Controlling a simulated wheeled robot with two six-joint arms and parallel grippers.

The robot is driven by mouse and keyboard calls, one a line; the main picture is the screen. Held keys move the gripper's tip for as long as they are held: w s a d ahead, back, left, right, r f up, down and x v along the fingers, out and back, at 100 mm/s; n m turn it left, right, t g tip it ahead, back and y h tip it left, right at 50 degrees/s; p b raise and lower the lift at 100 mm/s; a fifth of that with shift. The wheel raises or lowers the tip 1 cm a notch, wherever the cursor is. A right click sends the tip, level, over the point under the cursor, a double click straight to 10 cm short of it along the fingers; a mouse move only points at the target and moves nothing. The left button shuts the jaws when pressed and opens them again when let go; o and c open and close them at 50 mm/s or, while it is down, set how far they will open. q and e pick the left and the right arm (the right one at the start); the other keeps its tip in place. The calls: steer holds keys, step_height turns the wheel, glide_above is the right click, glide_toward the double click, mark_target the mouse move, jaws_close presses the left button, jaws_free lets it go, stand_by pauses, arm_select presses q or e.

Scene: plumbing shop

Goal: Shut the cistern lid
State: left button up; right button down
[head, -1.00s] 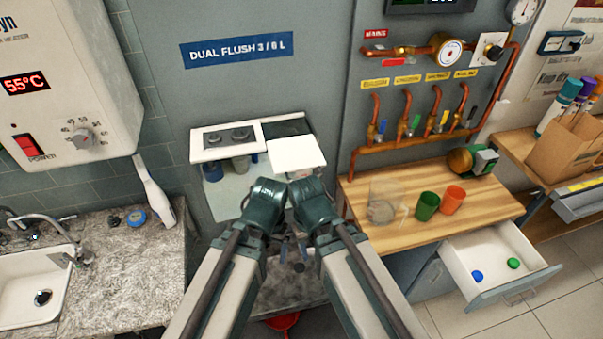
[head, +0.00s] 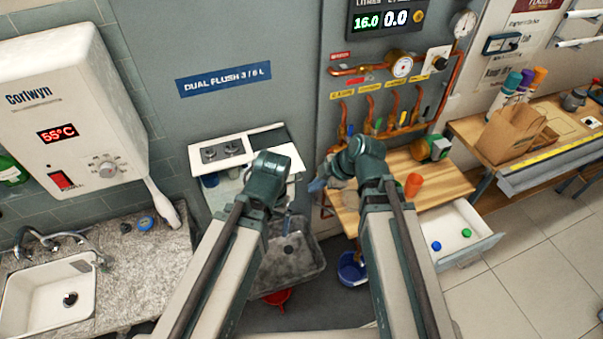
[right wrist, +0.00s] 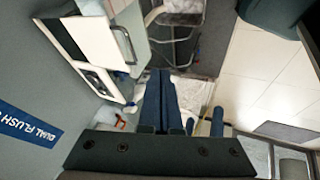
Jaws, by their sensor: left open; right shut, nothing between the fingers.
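The white cistern (head: 222,150) stands against the grey wall below the dual flush sign. The white lid (head: 290,151) sits in front of that gap, partly hidden behind my left gripper. My left gripper (head: 271,170) is open over the lid; its fingertips are mostly hidden. My right gripper (head: 319,185) is shut and empty, to the right of the lid and apart from it. Its closed dark fingers (right wrist: 168,100) show in the right wrist view, pointing away from the cistern.
A wooden bench (head: 440,190) with an orange cup (head: 413,184) is at right, its drawer (head: 465,228) pulled out. Copper pipes (head: 395,115) are above it. A grey basin (head: 292,262) and blue bucket (head: 352,270) are below. A sink counter (head: 120,265) is at left.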

arm_select(q)
step_height(320, 180, down, 8)
steer(key=b, duration=0.8)
steer(key=shift+b, duration=0.4)
arm_select(e)
steer(key=w+a+f+n, duration=0.1)
steer(key=w+a+f, duration=0.4)
steer(key=w+f, duration=0.2)
steer(key=shift+f, duration=0.3)
arm_select(q)
steer(key=shift+d, duration=0.1)
arm_select(e)
steer(key=shift+w+a, duration=0.1)
steer(key=w+a, duration=0.1)
steer(key=w, duration=0.2)
steer(key=w+a, duration=0.1)
steer(key=w, duration=0.3)
steer(key=w+a, duration=0.1)
steer(key=w, duration=0.2)
steer(key=shift+w+a, duration=0.2)
steer(key=shift+w, duration=0.1)
arm_select(q)
steer(key=shift+s, duration=0.1)
arm_select(e)
steer(key=shift+s, duration=0.25)
